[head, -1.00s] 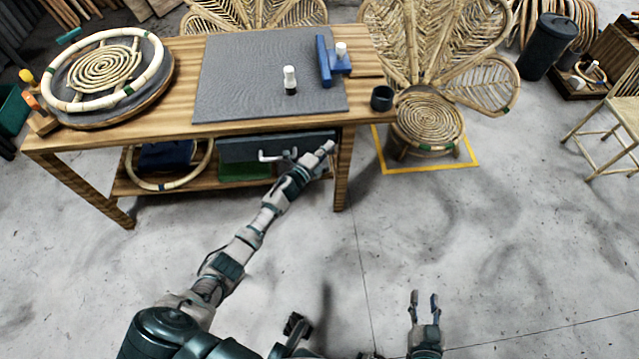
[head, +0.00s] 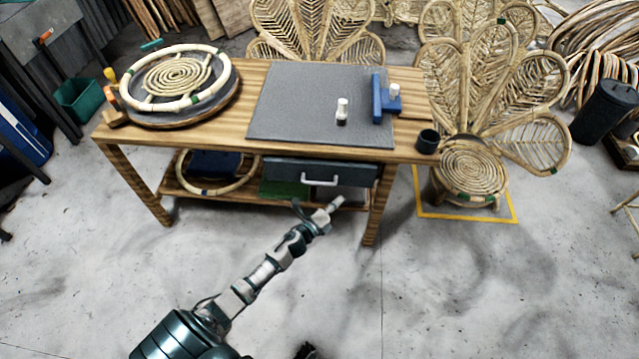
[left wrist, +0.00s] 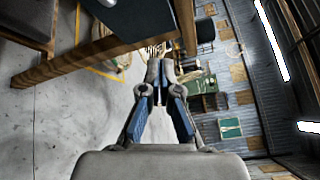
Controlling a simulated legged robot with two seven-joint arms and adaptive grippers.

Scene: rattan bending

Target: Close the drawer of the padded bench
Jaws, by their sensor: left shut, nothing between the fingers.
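The wooden bench (head: 225,128) has a grey pad (head: 300,100) on top. Its dark grey drawer (head: 290,172) with a pale bar handle (head: 322,183) sits just under the tabletop at the right. The drawer front lies close to the bench's front edge; I cannot tell whether a small gap is left. My left gripper (head: 338,203) is shut and empty, in front of and below the handle, apart from it. In the left wrist view the fingertips of this gripper (left wrist: 160,62) meet with nothing between them.
A rattan ring (head: 218,95) on a round board lies at the bench's left. A blue block (head: 377,100), a white-topped bottle (head: 342,112) and a dark cup (head: 427,141) stand on top. A rattan chair (head: 473,168) is at the right.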

